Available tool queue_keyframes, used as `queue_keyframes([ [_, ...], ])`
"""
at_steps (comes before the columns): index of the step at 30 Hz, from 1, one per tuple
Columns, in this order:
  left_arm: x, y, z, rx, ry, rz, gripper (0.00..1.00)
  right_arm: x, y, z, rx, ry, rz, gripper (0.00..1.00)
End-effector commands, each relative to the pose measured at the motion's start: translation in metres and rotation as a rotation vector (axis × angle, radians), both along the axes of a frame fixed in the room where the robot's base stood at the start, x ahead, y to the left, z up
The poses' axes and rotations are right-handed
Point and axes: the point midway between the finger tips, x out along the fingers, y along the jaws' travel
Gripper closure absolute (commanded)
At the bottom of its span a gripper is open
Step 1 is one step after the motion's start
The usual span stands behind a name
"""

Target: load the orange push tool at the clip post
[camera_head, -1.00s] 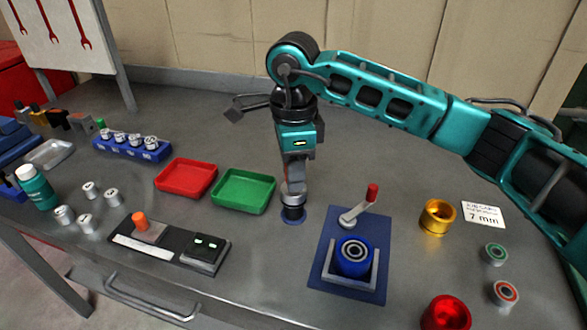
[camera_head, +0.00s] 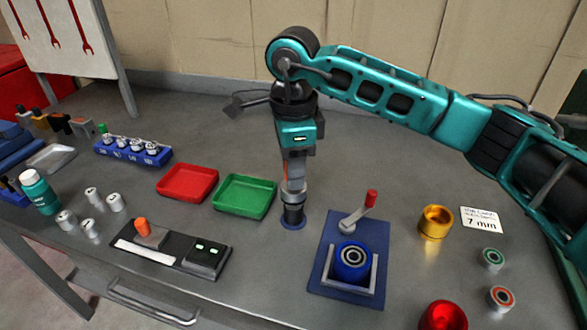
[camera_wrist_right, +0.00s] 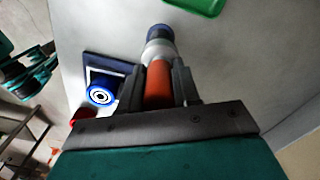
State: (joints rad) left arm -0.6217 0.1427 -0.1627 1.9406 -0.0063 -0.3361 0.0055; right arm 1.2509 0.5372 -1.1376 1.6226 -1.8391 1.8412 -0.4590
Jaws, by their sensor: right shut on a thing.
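My right gripper (camera_head: 293,172) is shut on the orange push tool, pointing down over the clip post. In the right wrist view the tool's orange handle (camera_wrist_right: 158,85) lies between the two dark fingers (camera_wrist_right: 158,92). Beyond the handle, a pale and silver section leads to the dark clip post, which has a blue round foot (camera_head: 292,221) on the bench. The tool stands roughly upright, in line with the post. I cannot tell exactly where tool and post meet. My left gripper is not recognisable in either view.
A green tray (camera_head: 246,213) and a red tray (camera_head: 190,197) lie left of the post. To the right, a blue plate (camera_head: 328,278) carries a blue round part (camera_head: 353,261) and a red-knobbed lever (camera_head: 370,199). A gold ring (camera_head: 435,221) stands farther right. Bench behind is clear.

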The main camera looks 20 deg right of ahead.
Motion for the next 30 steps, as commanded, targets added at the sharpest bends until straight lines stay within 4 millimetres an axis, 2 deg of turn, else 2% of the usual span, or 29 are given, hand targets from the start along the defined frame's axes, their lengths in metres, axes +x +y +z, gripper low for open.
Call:
queue_keyframes([
  [1, 0.0, 0.0, 0.005, 0.0, 0.0, 0.0, 0.57, 0.0, 0.0, 0.008, 0.001, -0.003, 0.0, 0.99],
  [15, -0.003, 0.0, 0.023, 0.0, 0.005, 0.0, 0.57, 0.001, 0.0, 0.046, 0.001, -0.003, 0.0, 0.99],
  [30, -0.003, 0.0, 0.023, 0.0, 0.006, 0.0, 0.57, 0.0, 0.0, 0.048, 0.001, -0.003, 0.0, 0.99],
])
